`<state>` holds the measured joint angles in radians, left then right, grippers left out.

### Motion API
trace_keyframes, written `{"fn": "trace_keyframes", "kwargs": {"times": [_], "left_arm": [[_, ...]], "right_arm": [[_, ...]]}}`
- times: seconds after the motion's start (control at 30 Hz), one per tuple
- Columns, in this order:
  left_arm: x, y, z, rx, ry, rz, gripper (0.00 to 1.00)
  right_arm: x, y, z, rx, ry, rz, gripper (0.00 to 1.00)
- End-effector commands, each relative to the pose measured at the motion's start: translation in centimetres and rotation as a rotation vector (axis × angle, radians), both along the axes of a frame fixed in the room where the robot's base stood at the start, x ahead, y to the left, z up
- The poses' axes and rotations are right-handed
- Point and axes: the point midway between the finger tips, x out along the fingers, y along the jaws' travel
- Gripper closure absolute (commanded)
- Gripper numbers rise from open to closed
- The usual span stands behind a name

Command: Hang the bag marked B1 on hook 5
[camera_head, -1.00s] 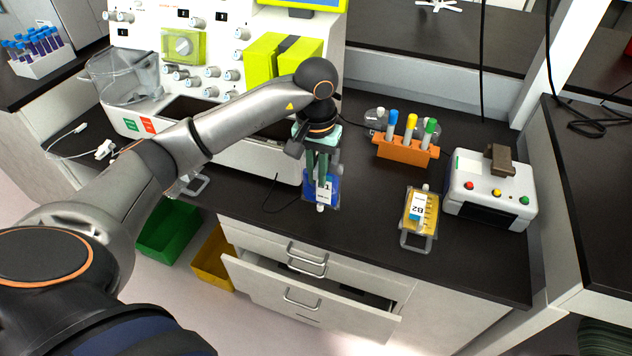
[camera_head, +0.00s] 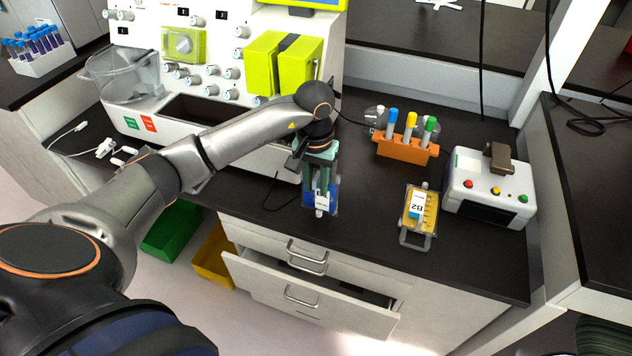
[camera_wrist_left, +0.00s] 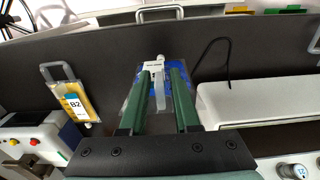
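A blue bag (camera_head: 334,200) with a white label lies near the counter's front edge, left of the B2 bag; its marking is too small to read. It also shows in the wrist view (camera_wrist_left: 153,75). My left gripper (camera_head: 320,187) points down right over this bag, its two green fingers apart. In the wrist view, a whitish strip of the bag shows between the fingertips (camera_wrist_left: 161,72), with a gap visible. Fingers and arm hide part of the bag. Hook 5 cannot be made out; the white machine (camera_head: 270,162) has rows of white knob-like parts. My right gripper is not in view.
A yellow bag marked B2 (camera_head: 428,212) lies to the right. Behind it are an orange rack (camera_head: 403,150) with capped tubes and a white device (camera_head: 490,190) with coloured buttons. A drawer (camera_head: 310,296) stands open below the counter. A dark cable lies left of the blue bag.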

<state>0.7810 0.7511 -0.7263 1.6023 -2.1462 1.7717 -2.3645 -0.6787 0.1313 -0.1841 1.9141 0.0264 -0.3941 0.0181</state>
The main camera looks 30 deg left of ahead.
Motion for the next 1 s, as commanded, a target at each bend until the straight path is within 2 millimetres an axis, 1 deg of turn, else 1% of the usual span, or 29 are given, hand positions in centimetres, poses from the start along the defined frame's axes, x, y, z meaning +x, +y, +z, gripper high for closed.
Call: {"fn": "trace_keyframes", "kwargs": {"times": [0.03,0.1,0.33,0.43,0.47,0.57,0.8,0.9,1.0], "left_arm": [[0.0,0.0,0.0,0.0,0.0,0.0,0.63],[0.0,0.0,0.0,0.0,0.001,0.0,0.58],[0.0,0.0,0.1,0.0,0.001,0.0,0.58],[0.0,-0.1,0.6,-0.001,0.001,0.0,0.58],[0.0,0.0,0.8,-0.001,-0.002,0.0,0.58],[0.1,0.0,2.4,0.0,-0.006,0.0,0.58],[-0.1,0.0,7.8,0.002,-0.007,0.0,0.58],[-0.2,-0.1,9.7,0.0,-0.005,0.001,0.58],[-0.2,-0.1,11.0,0.0,-0.003,0.0,0.58]], "right_arm": [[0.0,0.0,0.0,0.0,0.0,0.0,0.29],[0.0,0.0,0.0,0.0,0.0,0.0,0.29],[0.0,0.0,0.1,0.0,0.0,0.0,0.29],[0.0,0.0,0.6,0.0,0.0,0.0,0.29],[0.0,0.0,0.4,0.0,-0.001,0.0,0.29],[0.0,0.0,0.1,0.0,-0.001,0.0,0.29],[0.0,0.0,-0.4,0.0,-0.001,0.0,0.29],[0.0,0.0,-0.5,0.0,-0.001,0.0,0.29],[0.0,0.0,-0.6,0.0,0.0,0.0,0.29]]}}
